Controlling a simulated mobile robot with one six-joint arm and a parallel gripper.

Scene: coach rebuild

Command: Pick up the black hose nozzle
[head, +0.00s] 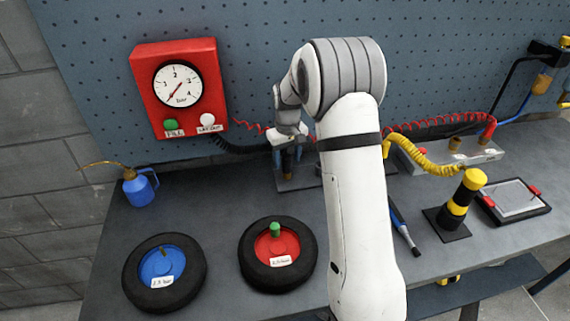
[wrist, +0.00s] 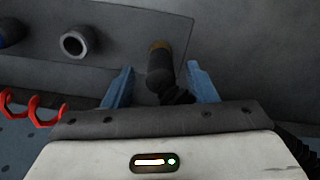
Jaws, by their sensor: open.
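The black hose nozzle (wrist: 161,82) stands on a grey plate (wrist: 120,25) in the wrist view, with a brass-coloured part at its far end and a black coiled hose running from its near end. My gripper (wrist: 159,70) is open, with one blue finger on each side of the nozzle. I see gaps on both sides; it does not look gripped. In the head view my gripper (head: 287,162) is low at the back of the bench, and the nozzle is hard to make out there between the fingers.
A hollow metal fitting (wrist: 75,43) and a red coiled hose (wrist: 35,107) lie left of the nozzle. The red gauge box (head: 180,88) is on the pegboard. Blue-hubbed (head: 140,293) and red-hubbed (head: 253,275) wheels lie on the bench. A yellow coiled hose (head: 430,163) is right of my arm.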

